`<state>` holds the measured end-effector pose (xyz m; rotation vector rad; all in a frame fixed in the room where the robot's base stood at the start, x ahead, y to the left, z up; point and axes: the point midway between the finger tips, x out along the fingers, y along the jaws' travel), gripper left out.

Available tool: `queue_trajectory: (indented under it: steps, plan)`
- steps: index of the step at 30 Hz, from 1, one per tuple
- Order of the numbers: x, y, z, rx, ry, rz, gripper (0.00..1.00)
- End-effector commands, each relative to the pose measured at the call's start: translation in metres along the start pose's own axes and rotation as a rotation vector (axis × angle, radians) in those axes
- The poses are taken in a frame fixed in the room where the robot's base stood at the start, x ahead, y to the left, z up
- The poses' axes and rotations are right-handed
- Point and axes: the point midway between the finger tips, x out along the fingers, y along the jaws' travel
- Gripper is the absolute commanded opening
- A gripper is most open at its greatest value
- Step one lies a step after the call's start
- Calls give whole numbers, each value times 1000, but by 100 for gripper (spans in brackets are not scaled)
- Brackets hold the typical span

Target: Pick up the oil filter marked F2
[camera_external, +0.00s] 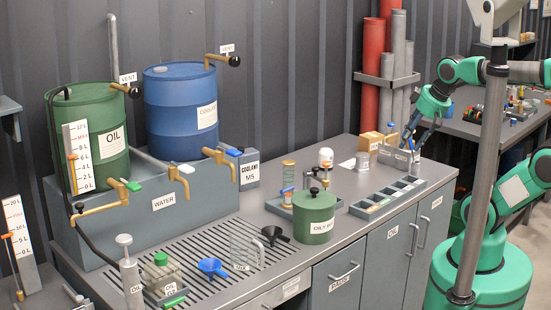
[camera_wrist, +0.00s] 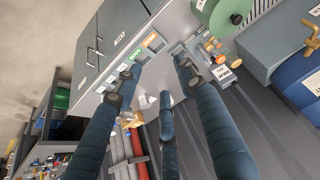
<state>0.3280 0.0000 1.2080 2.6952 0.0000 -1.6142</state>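My gripper (camera_external: 412,137) hangs over the right end of the grey workbench, close above a small grey box (camera_external: 394,156). In the wrist view the dark blue fingers of my gripper (camera_wrist: 155,75) are spread apart, with nothing seen held between them. I cannot read an F2 mark in either view, so I cannot tell which thing is the oil filter marked F2. The fingers hide part of the bench in the wrist view.
A compartment tray (camera_external: 402,184) lies in front of my gripper. A cardboard box (camera_external: 370,142) stands to its left. A green oily-waste can (camera_external: 314,216), green oil drum (camera_external: 88,125) and blue coolant drum (camera_external: 181,112) stand farther left. Red and grey tubes (camera_external: 390,70) stand behind.

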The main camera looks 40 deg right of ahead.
Motion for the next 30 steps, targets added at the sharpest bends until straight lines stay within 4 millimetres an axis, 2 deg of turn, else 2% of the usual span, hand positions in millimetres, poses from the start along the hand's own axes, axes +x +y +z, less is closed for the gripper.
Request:
queue_trajectory:
  steps: [4, 9, 22, 26, 30]
  plan:
    - [0, 0, 0, 0, 0, 0, 40]
    - [0, 0, 0, 0, 0, 0, 69]
    - [-2, 1, -6, -1, -3, 1, 69]
    - [-4, 2, -18, -5, -13, 3, 69]
    - [-7, 5, -42, -12, -30, 7, 69]
